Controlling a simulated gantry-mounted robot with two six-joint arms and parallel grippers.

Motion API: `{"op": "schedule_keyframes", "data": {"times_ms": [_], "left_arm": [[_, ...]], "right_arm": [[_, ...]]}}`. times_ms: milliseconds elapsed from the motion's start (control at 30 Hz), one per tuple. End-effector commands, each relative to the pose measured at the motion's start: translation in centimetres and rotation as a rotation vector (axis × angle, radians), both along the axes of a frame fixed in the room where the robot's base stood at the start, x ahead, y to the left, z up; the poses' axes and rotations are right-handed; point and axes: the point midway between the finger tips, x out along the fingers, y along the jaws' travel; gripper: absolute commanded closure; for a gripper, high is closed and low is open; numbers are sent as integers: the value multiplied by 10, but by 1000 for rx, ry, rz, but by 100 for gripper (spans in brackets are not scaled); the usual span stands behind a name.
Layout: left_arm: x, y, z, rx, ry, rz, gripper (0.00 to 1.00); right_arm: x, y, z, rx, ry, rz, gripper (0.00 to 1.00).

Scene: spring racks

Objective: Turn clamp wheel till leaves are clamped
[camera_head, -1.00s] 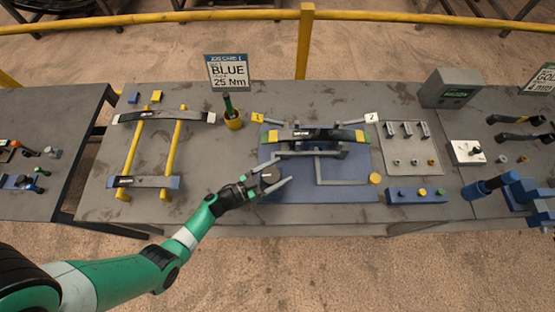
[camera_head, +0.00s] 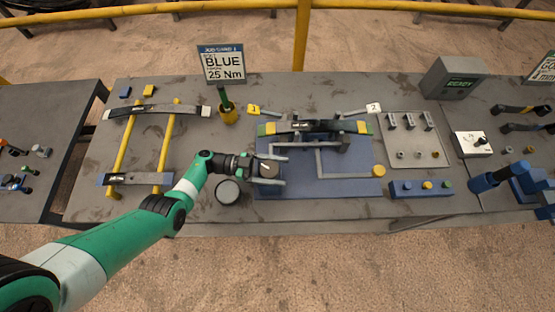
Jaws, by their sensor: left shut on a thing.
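The clamp fixture (camera_head: 330,188) is a blue plate with grey bars, in the middle of the table. Dark leaves with yellow and green ends (camera_head: 315,128) lie stacked across its bars. The dark clamp wheel (camera_head: 267,168) with a pale mark is at the fixture's left front. My left gripper (camera_head: 276,170) has its fingers on either side of the wheel and is shut on it, hiding part of it. I cannot tell how tightly the leaves are pressed. My right gripper is not in view.
Two leaf springs (camera_head: 150,110) lie across yellow rails on the left. A dark round disc (camera_head: 228,192) sits below my left wrist. A sign (camera_head: 222,65) reads BLUE 25 Nm. A grey box (camera_head: 452,78) with a green display and a button strip (camera_head: 421,189) stand to the right.

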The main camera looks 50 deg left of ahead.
Motion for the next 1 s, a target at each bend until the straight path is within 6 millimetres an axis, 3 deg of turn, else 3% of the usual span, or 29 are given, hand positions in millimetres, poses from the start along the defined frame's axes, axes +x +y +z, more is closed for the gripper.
{"op": "schedule_keyframes", "data": {"times_ms": [433, 467, 567, 833, 1000], "left_arm": [[0, 0, 0, 1, -2, -12, 75], [0, 0, 0, 1, -2, -12, 18], [0, 0, 0, 1, -2, -11, 0], [-1, 1, 0, 1, -2, -10, 0], [-13, 19, 0, 1, -2, -6, 0]], "right_arm": [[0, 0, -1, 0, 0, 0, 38], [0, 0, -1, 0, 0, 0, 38], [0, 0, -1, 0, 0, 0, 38], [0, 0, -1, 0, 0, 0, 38], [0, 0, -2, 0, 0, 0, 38]]}}
